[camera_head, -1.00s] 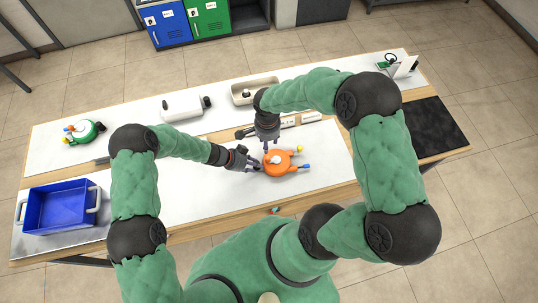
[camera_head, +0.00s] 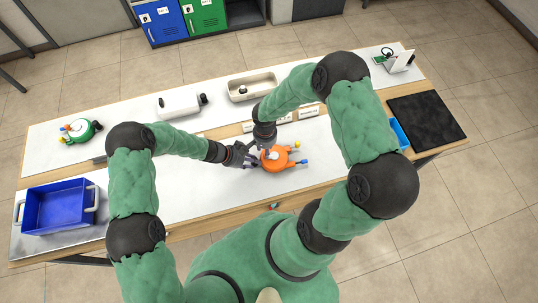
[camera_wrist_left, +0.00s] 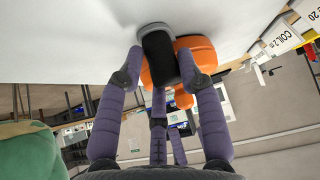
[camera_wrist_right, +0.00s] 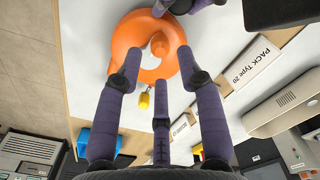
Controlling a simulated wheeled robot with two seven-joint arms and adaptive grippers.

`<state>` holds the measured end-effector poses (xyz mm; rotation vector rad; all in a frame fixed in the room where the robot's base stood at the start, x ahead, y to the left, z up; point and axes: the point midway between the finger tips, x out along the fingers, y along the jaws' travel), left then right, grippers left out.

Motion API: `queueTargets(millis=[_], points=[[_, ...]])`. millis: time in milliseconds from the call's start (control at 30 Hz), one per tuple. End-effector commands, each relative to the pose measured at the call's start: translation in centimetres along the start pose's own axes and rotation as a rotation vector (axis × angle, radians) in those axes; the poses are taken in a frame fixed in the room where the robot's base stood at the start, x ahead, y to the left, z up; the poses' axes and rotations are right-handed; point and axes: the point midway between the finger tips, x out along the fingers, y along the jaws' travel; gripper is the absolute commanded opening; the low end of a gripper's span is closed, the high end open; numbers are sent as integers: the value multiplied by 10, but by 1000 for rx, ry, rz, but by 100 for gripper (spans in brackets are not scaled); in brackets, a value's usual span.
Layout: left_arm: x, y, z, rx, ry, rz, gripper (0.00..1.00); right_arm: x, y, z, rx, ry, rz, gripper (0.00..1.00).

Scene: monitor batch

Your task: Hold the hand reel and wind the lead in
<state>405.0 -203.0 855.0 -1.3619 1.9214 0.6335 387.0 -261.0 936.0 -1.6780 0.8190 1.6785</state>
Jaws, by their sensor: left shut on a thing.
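The orange hand reel (camera_head: 274,163) is over the middle of the white work surface, with a yellow end (camera_head: 297,146) and a blue end (camera_head: 303,162) at its right. My left gripper (camera_head: 244,155) is at its left side, shut on the reel's black handle (camera_wrist_left: 158,57). The orange reel body shows behind that handle in the left wrist view (camera_wrist_left: 198,55). My right gripper (camera_head: 268,147) points down close over the reel. In the right wrist view its fingers (camera_wrist_right: 157,72) are apart, with the orange ring (camera_wrist_right: 126,40) and a raised middle part beyond them.
A blue crate (camera_head: 94,207) stands at the left end, and a similar green reel (camera_head: 78,131) behind it. A white case (camera_head: 180,104) and a beige tray (camera_head: 240,95) stand along the back. A black mat (camera_head: 430,120) lies at the right. The front middle surface is clear.

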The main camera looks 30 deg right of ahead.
Motion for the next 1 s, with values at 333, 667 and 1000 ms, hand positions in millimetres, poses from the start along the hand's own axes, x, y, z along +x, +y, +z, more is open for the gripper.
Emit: queueTargets(millis=[333,667,1000], points=[[0,0,0,0,0,0,0,34,0,0,2,0,1,38],[0,0,0,0,0,0,0,40,0,0,1,0,0,38],[0,0,0,0,0,0,0,39,0,0,-203,-2,0,38]])
